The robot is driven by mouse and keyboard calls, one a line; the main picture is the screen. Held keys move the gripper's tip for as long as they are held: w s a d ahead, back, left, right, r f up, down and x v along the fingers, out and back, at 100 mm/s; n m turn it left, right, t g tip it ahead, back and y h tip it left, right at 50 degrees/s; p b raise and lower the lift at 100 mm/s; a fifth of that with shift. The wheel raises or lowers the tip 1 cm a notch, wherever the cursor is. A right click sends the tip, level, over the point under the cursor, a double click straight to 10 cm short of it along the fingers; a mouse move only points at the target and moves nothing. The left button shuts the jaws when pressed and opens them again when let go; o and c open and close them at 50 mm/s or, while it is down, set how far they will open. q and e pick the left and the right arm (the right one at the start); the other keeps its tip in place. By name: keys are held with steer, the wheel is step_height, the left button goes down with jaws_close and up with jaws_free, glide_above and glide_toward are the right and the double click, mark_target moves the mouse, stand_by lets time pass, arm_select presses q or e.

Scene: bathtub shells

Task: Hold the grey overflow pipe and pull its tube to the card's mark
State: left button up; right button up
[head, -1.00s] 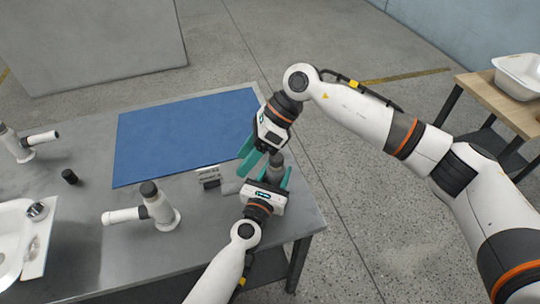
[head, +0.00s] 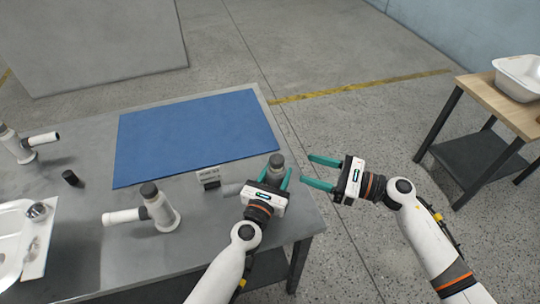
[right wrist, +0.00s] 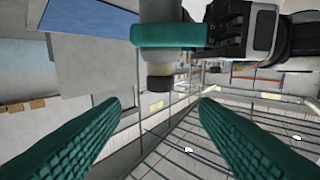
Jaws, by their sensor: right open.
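The grey overflow pipe (head: 277,161) stands upright near the table's right edge, with a darker cap. Its grey tube (head: 231,189) points left, partly hidden by my left gripper. My left gripper (head: 273,175) has its teal fingers on either side of the pipe's body and appears shut on it. The pipe's cap (right wrist: 160,80) and a left finger also show in the right wrist view. The small card (head: 208,174) stands behind the tube; its print is too small to read. My right gripper (head: 306,171) is open and empty, right of the pipe, fingers pointing left toward it.
A blue mat (head: 195,135) covers the back of the grey table. Two white pipes (head: 163,208) (head: 20,146), a black cap (head: 71,178) and a white tub shell (head: 12,235) are to the left. A wooden table (head: 500,95) with a white basin (head: 520,78) stands far right.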

steer(key=x, duration=1.1)
steer(key=shift+w+a, duration=0.15)
steer(key=shift+a, duration=0.2)
steer(key=shift+c, duration=0.3)
